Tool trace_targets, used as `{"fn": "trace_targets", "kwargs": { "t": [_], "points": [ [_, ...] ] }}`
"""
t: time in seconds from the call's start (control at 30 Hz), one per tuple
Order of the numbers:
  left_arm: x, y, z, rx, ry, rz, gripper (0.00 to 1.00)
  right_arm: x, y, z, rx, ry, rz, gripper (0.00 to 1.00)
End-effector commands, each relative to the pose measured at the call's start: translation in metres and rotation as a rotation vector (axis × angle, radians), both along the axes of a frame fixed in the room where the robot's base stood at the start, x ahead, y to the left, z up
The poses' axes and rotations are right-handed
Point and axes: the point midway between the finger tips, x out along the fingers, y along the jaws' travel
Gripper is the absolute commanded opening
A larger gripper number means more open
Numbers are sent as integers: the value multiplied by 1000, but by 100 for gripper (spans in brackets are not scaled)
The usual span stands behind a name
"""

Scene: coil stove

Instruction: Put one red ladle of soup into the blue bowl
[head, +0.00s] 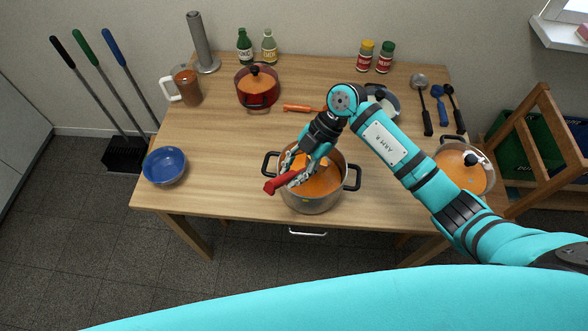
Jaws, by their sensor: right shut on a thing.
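The blue bowl (165,166) sits near the table's front left corner, and I see no soup in it. A steel pot (312,205) with black side handles stands at the table's front middle and holds orange soup (322,185). My right gripper (296,176) is over the left part of this pot, shut on the red ladle (272,187). The ladle's red handle sticks out to the left, past the pot's rim. Its scoop is hidden or hard to tell from the soup, so I cannot tell whether it is filled. My left gripper is not in view.
A red pot (257,98) and an orange-handled tool (300,108) lie behind. A measuring jug (186,88) stands at left. The table between bowl and steel pot is clear.

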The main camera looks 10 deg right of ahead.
Motion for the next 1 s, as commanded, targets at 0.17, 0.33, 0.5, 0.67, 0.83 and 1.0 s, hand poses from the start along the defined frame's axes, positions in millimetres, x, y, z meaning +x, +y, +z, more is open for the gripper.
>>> {"fn": "trace_targets", "kwargs": {
  "t": [0.17,0.33,0.5,0.67,0.83,1.0],
  "points": [
    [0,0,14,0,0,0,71,-1,2,14,1,-1,-1,0],
    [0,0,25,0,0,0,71,-2,3,25,1,-1,-1,0],
    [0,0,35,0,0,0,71,-3,4,34,2,-1,0,0],
    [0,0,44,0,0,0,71,-6,8,35,-41,-34,2,0],
    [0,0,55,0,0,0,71,-10,12,33,-105,-85,3,0],
    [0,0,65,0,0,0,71,-14,18,31,-174,-141,3,0]
  ]
}}
